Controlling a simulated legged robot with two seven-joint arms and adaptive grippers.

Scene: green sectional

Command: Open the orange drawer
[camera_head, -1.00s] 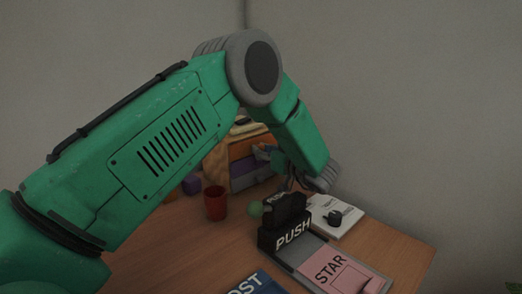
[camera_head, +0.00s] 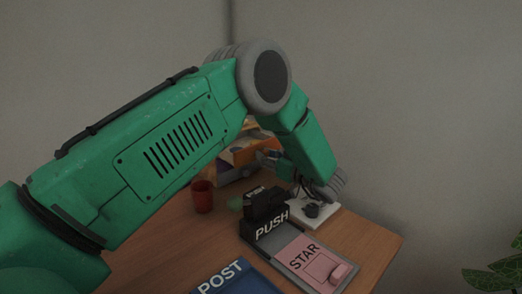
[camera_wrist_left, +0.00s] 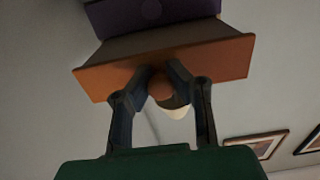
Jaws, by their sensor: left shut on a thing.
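The orange drawer (camera_wrist_left: 215,62) fills the upper middle of the left wrist view. Its front stands out from the purple drawer (camera_wrist_left: 150,12), with a brown drawer panel between them, so it is partly pulled out. My left gripper (camera_wrist_left: 163,82) has its two dark fingers shut around the round orange knob on the front. In the head view the orange drawer (camera_head: 240,152) shows at the back of the desk, partly hidden by my green left arm. My left gripper (camera_head: 270,156) is small and dim there. My right gripper is not in view.
A red cup (camera_head: 202,197) stands on the wooden desk (camera_head: 160,240) left of the gripper. A plant (camera_head: 495,275) is at right.

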